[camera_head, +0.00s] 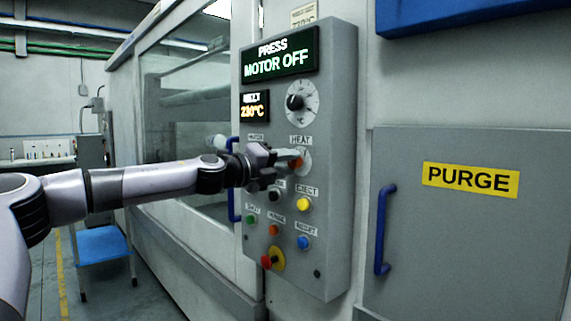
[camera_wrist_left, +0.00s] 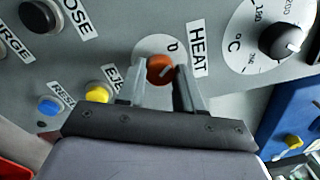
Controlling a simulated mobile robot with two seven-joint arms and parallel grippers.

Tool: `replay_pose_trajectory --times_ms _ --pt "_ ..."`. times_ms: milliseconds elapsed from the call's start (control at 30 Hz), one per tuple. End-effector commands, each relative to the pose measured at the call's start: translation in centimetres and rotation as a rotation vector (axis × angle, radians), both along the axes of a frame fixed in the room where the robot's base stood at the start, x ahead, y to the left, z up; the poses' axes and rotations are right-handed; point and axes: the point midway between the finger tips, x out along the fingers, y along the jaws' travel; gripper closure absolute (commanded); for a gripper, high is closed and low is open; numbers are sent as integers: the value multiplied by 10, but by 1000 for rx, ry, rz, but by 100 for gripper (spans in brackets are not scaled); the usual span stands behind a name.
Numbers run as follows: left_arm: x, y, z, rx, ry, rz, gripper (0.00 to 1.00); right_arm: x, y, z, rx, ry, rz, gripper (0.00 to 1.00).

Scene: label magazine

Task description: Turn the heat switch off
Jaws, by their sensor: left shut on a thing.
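The heat switch (camera_wrist_left: 160,69) is an orange knob on a round white plate, next to the label HEAT. In the head view the orange heat switch (camera_head: 296,163) sits on the grey control panel (camera_head: 338,120), partly hidden by my gripper. My left gripper (camera_head: 285,158) reaches it from the left. In the wrist view the left gripper's fingers (camera_wrist_left: 161,80) are on both sides of the knob, shut on it. A white mark on the knob points obliquely. My right gripper is not in view.
A black temperature dial (camera_head: 295,102) is above the switch. A yellow eject button (camera_head: 303,204) and several other buttons are below. A green display (camera_head: 280,56) reads PRESS MOTOR OFF; a smaller one (camera_head: 254,107) reads about 230°C. A blue handle (camera_head: 384,229) juts out at right.

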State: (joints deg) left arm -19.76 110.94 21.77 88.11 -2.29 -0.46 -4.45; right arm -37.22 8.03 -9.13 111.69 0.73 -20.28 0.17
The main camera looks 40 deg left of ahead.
Motion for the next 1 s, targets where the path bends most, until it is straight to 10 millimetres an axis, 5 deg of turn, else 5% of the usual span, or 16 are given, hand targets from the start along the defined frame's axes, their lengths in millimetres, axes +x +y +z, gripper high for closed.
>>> replay_pose_trajectory --times_ms 333,367,433,1000 --pt "0 0 0 -7 1 -1 95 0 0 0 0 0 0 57" --pt "0 0 0 -7 1 -1 61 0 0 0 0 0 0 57" --pt "0 0 0 -6 1 -1 39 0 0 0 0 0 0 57" --pt "-9 1 2 -2 -2 0 39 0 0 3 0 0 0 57"
